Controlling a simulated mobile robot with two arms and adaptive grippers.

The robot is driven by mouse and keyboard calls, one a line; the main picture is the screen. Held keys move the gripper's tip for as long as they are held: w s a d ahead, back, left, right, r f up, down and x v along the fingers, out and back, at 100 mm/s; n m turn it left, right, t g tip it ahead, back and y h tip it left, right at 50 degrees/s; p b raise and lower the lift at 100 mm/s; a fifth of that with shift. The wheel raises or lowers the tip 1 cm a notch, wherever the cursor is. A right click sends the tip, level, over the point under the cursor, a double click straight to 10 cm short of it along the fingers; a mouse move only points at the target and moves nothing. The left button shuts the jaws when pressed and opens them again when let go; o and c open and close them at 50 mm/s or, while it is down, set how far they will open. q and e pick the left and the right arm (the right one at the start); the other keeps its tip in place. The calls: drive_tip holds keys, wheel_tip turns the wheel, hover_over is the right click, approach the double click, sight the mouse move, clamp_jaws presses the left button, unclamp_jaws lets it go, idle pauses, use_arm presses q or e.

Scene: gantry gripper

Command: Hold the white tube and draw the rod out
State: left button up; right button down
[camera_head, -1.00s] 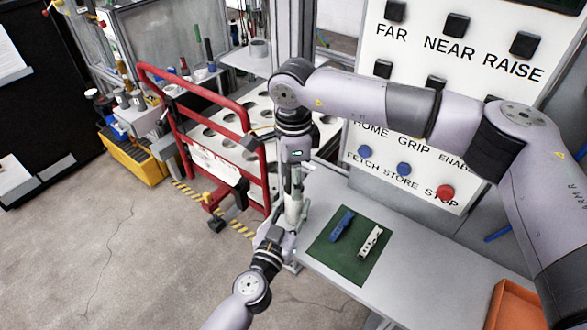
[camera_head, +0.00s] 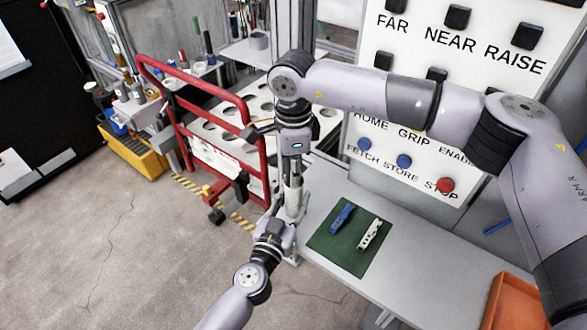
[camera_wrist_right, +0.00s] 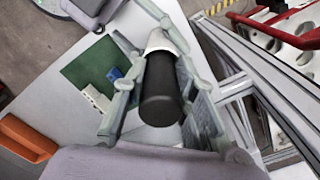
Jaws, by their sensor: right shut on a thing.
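The white tube (camera_head: 293,204) stands upright at the left edge of the grey table, below my right wrist. My right gripper (camera_head: 292,172) points down over the tube's top. In the right wrist view, the fingers of that gripper (camera_wrist_right: 160,100) are shut on the rod's black end (camera_wrist_right: 162,95). The white tube (camera_wrist_right: 160,42) shows just beyond the black end. How much of the rod is inside the tube is hidden. My left gripper (camera_head: 278,232) is at the tube's lower part, coming from below left; its fingers are too small and covered to read.
A green mat (camera_head: 345,250) with a blue piece (camera_head: 341,218) and a white piece (camera_head: 370,234) lies right of the tube. A red-railed cart (camera_head: 262,165) stands close behind left. A button panel (camera_head: 420,140) rises behind. An orange bin (camera_head: 515,302) is at the lower right.

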drive_tip(key=shift+w+r, duration=0.1)
drive_tip(key=shift+r, duration=0.05)
use_arm(q)
drive_tip(key=shift+f, duration=0.1)
use_arm(e)
drive_tip(key=shift+r, duration=1.6)
drive_tip(key=shift+r, duration=1.35)
drive_tip(key=shift+r, duration=0.1)
drive_tip(key=shift+r, duration=1.35)
drive_tip(key=shift+r, duration=0.1)
drive_tip(key=shift+r, duration=1.4)
